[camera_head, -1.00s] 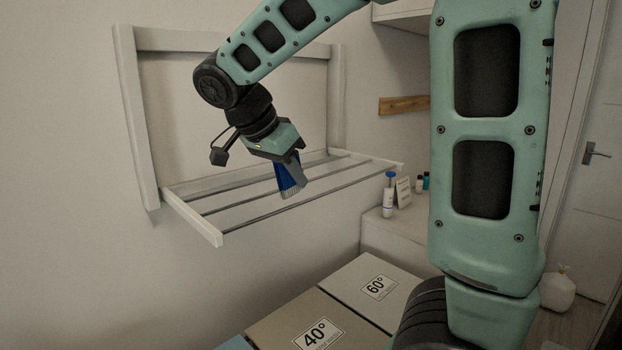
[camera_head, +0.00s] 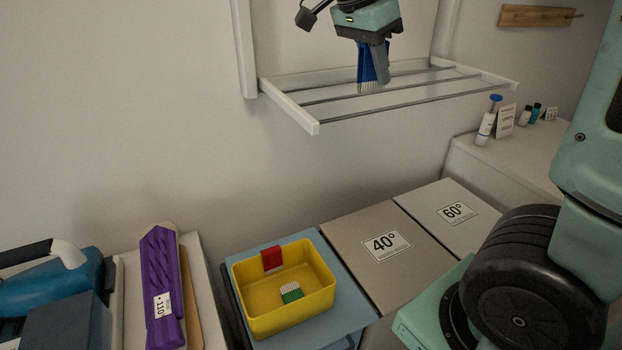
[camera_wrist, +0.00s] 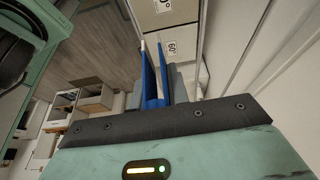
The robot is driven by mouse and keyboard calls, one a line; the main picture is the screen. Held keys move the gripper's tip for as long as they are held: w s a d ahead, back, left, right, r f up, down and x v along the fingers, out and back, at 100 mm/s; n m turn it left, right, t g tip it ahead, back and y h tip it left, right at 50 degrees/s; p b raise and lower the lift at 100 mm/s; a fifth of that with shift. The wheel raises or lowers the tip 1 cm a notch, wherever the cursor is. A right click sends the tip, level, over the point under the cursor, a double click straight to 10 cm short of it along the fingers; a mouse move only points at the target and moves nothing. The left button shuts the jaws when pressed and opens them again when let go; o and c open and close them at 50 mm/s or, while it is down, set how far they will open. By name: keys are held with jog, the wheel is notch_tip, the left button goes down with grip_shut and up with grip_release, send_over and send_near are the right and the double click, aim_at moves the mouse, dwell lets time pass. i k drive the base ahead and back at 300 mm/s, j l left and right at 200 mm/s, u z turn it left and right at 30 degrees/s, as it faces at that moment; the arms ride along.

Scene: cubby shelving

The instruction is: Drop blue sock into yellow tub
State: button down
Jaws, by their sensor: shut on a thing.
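The blue sock (camera_head: 367,66) has a pale ribbed end and hangs down from my gripper (camera_head: 378,62). My gripper is shut on it, in front of the wall rack's bars. In the wrist view the blue sock (camera_wrist: 151,88) stands between the grey fingers of my gripper (camera_wrist: 160,88). The yellow tub (camera_head: 322,291) sits low in the head view, on a light blue lid, below and to the left of my gripper. A red sock (camera_head: 271,258) hangs or leans at its back wall, and a green sock with a white end (camera_head: 292,295) lies inside it.
A white wall rack (camera_head: 300,119) with grey bars is around and below my gripper. Lids marked 40° (camera_head: 360,245) and 60° (camera_head: 440,205) are right of the tub. A purple object (camera_head: 161,270) and a blue iron-like item (camera_head: 60,280) are at left. Bottles (camera_head: 486,125) stand at right.

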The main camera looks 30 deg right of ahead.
aim_at(294, 299)
jog(key=u, duration=1)
jog(key=k+l+u, duration=0.4)
jog(key=i+l, duration=0.1)
